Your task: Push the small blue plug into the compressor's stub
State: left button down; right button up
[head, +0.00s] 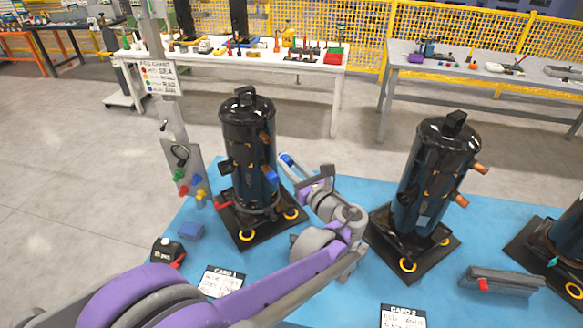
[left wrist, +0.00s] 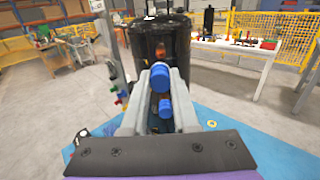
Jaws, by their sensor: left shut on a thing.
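My left gripper (head: 289,164) reaches in beside the near left black compressor (head: 248,135). It is shut on a blue plug (head: 286,159) at its fingertips, just right of the compressor and seemingly apart from it. The left wrist view shows this plug (left wrist: 159,76) between the fingers, with the bare copper stub (left wrist: 160,48) beyond and above it. The stub also shows in the head view (head: 265,138) on the compressor's upper right side. A second blue plug (head: 272,177) sits lower on the compressor's side, and shows below the held one in the left wrist view (left wrist: 165,107). My right gripper is not in view.
A second black compressor (head: 435,180) stands to the right on the blue pallet (head: 350,190). A sign post (head: 178,150) with coloured plugs stands close on the left. A blue block (head: 191,231), a black-and-red item (head: 168,250) and cards lie in front.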

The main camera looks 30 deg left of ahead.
aim_at(280, 154)
pick_arm(q)
jog(key=shift+d, duration=0.15)
jog(key=shift+x, duration=2.95)
jog(key=shift+b, duration=0.3)
jog(key=shift+x, duration=1.3)
dwell(0.4)
jog(key=c, duration=0.6)
grip_release()
jog(key=shift+d, duration=0.1)
